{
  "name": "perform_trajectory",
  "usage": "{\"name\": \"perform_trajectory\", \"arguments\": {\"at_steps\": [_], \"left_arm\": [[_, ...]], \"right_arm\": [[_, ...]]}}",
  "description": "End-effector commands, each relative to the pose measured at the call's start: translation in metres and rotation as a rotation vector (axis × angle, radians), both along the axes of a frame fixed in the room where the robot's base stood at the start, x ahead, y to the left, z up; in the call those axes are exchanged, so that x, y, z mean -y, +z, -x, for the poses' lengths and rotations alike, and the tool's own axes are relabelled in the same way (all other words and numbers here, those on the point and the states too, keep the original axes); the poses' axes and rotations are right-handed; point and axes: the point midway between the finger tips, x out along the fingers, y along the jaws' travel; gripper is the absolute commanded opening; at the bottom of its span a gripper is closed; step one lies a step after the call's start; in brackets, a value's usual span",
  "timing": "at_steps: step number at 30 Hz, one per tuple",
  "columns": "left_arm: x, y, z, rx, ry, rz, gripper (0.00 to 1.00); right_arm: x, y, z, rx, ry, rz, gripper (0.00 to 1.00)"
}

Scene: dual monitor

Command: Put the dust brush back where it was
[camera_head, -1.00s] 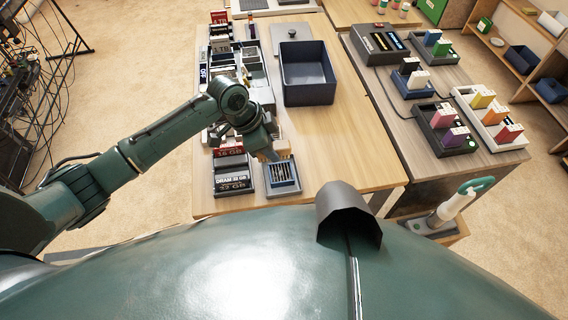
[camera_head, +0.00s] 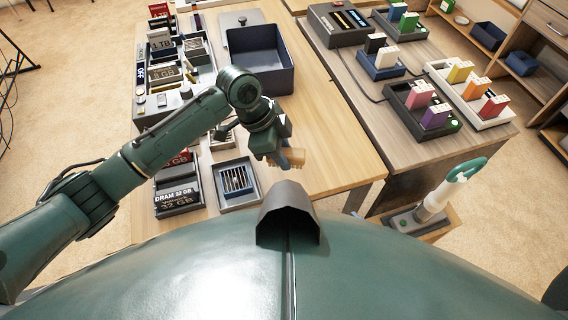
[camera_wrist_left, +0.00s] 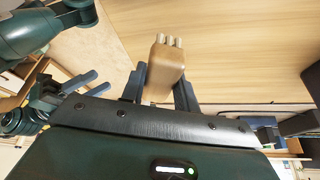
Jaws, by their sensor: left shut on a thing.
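The dust brush (camera_head: 292,157), tan with a block-like body, is in my left gripper (camera_head: 278,158), which is shut on it. It is over the front part of the wooden table, to the right of a small grey tray with metal slats (camera_head: 237,181). In the left wrist view the brush (camera_wrist_left: 164,70) sits between the two fingers of my left gripper (camera_wrist_left: 160,85), with pale tips at its far end. My right gripper (camera_wrist_left: 80,85) seems to show at the left of the left wrist view, small and partly hidden; its jaw state is unclear.
A dark blue bin (camera_head: 258,62) stands at the table's back. Labelled DRAM boxes (camera_head: 178,190) are at the left front. A second table at the right holds trays of coloured blocks (camera_head: 422,105). The wood (camera_head: 335,150) right of the brush is clear.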

Motion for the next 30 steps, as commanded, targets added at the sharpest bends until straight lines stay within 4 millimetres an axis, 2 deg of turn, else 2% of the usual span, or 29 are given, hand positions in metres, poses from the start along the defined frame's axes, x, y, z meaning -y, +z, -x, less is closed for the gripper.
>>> {"name": "perform_trajectory", "arguments": {"at_steps": [5,12,23,24,30], "left_arm": [[0.0,-0.014,0.0,0.0,0.001,0.001,0.12],[0.0,-0.045,0.0,0.0,0.001,0.001,0.12],[0.0,-0.049,0.0,0.0,0.001,0.001,0.12],[0.0,-0.048,0.0,0.0,0.001,0.001,0.33],[0.0,-0.048,0.0,0.0,0.001,0.001,0.49]], "right_arm": [[0.0,-0.001,0.0,-0.001,-0.001,-0.002,0.36],[0.0,-0.003,0.0,-0.002,-0.002,-0.005,0.36],[0.0,-0.002,-0.001,0.001,-0.005,-0.009,0.36],[0.0,-0.002,-0.001,0.002,-0.005,-0.01,0.36],[0.0,-0.001,-0.001,0.002,-0.006,-0.011,0.36]]}}
